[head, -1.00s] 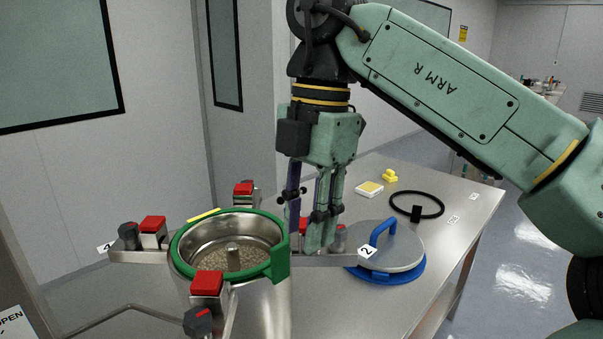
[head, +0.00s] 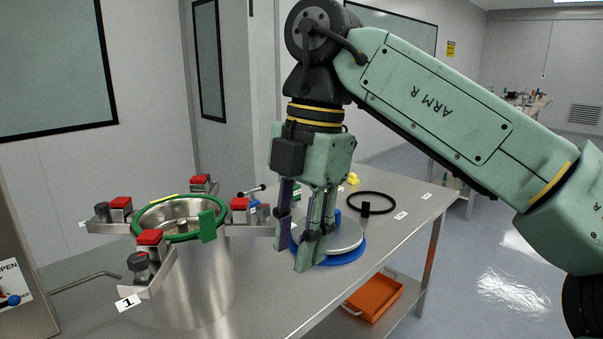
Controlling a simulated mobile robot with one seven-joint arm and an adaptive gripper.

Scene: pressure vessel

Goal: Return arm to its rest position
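The lid's blue handle is mostly hidden behind the fingers. The open steel pressure vessel (head: 193,285) stands left of the gripper, with a green ring (head: 208,227) around its mouth and red-capped clamps (head: 150,237) on arms around it.
The steel table (head: 385,232) carries a black ring (head: 371,202) and a small yellow piece (head: 353,179) behind the gripper. An orange tray (head: 374,299) sits on the lower shelf. Floor at right is clear.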

